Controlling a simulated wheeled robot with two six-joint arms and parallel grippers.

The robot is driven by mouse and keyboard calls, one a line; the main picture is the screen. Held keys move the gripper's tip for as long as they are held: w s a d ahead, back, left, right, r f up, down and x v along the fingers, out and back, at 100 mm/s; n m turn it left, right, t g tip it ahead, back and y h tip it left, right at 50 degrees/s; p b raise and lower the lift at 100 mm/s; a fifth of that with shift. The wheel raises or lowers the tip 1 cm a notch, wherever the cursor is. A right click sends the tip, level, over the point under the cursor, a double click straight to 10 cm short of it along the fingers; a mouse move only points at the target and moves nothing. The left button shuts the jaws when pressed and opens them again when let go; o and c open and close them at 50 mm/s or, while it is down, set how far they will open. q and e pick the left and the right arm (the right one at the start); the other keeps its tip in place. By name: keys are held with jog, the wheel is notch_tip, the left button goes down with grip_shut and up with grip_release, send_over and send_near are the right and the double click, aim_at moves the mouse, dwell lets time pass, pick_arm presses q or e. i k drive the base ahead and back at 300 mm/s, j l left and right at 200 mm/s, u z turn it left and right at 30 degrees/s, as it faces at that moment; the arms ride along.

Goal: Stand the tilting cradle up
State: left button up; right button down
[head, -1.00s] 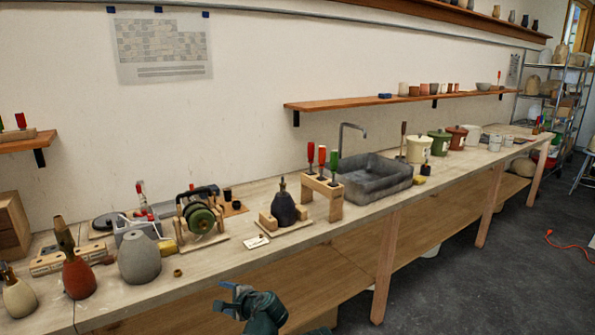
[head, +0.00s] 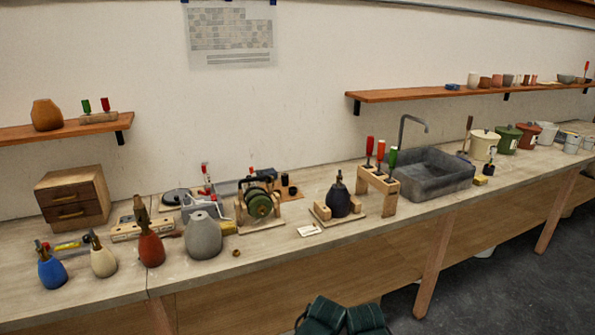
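A small wooden cradle (head: 321,210) stands on the workbench left of the sink. A dark, bottle-shaped lamp body (head: 338,204) sits between its wooden blocks, neck pointing up. A small white card (head: 309,230) lies on the bench just left of the cradle. Dark teal parts of my arms show at the bottom edge, in front of the bench and apart from the cradle. No gripper fingers can be made out.
A wooden rack with screwdrivers (head: 378,186) and a grey sink (head: 431,175) stand right of the cradle. A green cable reel (head: 259,204) and a grey bottle-shaped body (head: 203,236) stand to the left. The bench front near the cradle is mostly clear.

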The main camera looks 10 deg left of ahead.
aim_at(255, 198)
jog(key=u, duration=1.2)
jog(key=i+u, duration=0.4)
jog(key=i+j, duration=0.05)
jog(key=i, duration=0.1)
